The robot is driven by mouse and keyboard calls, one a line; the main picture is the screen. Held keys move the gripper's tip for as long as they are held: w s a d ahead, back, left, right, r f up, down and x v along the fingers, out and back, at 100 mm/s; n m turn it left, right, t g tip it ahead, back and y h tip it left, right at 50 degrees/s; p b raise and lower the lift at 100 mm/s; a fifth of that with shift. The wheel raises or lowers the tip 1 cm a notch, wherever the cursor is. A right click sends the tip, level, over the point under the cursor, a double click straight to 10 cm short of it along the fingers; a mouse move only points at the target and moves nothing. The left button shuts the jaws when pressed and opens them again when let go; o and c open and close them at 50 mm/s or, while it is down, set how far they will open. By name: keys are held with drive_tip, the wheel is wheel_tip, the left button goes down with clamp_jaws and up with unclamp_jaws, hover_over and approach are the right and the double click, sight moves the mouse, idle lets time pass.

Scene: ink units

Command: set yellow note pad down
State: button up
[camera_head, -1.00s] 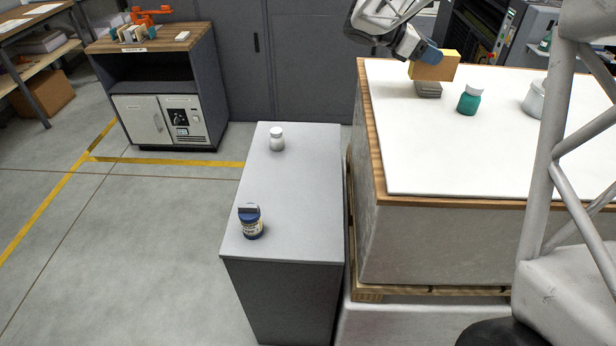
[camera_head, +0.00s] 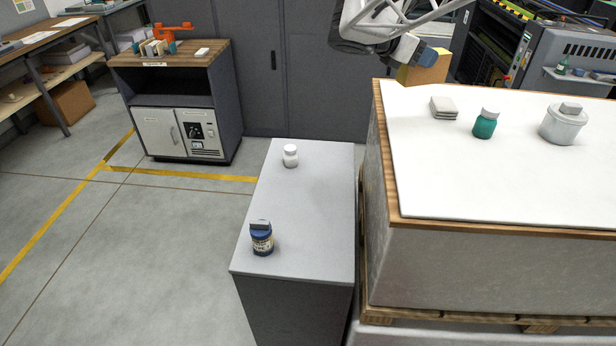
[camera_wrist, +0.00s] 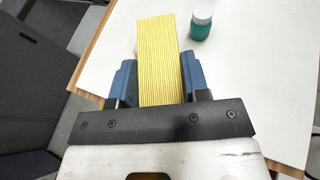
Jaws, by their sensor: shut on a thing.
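The yellow note pad (camera_head: 427,68) is held up by my gripper (camera_head: 411,59) at the far left corner of the white-topped table (camera_head: 500,190). In the wrist view the pad (camera_wrist: 160,65) stands between the two blue fingers of my gripper (camera_wrist: 158,82), its ridged page edges facing the camera. The fingers touch it on both sides. The pad appears raised above the table, near its left wooden edge. The pad's underside is hidden.
On the white top are a grey stack (camera_head: 444,108), a teal jar (camera_head: 485,124) and a white tub (camera_head: 563,124). The white top's front is clear.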

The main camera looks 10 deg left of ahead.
drive_tip(key=s+a+f+n+t+y, duration=0.1)
drive_tip(key=s+a+n+t+y, duration=0.3)
drive_tip(key=s+a+n+y, duration=0.45)
drive_tip(key=s+a+f+n+t+y, duration=0.1)
drive_tip(key=s+a+n+t+y, duration=0.35)
drive_tip(key=s+a, duration=0.8)
drive_tip(key=s+d+f, duration=0.1)
drive_tip(key=f, duration=1.5)
drive_tip(key=s+d+f, duration=0.2)
drive_tip(key=f, duration=1.5)
drive_tip(key=shift+s+h, duration=0.25)
drive_tip(key=shift+h, duration=0.15)
drive_tip(key=shift+w, duration=0.15)
drive_tip(key=w+a, duration=0.3)
drive_tip(key=w, duration=0.4)
drive_tip(key=w+a+f, duration=0.1)
drive_tip(key=w+a, duration=0.2)
drive_tip(key=w, duration=0.4)
drive_tip(key=shift+w+a+f, duration=0.2)
drive_tip(key=shift+f, duration=0.1)
drive_tip(key=shift+f, duration=1.75)
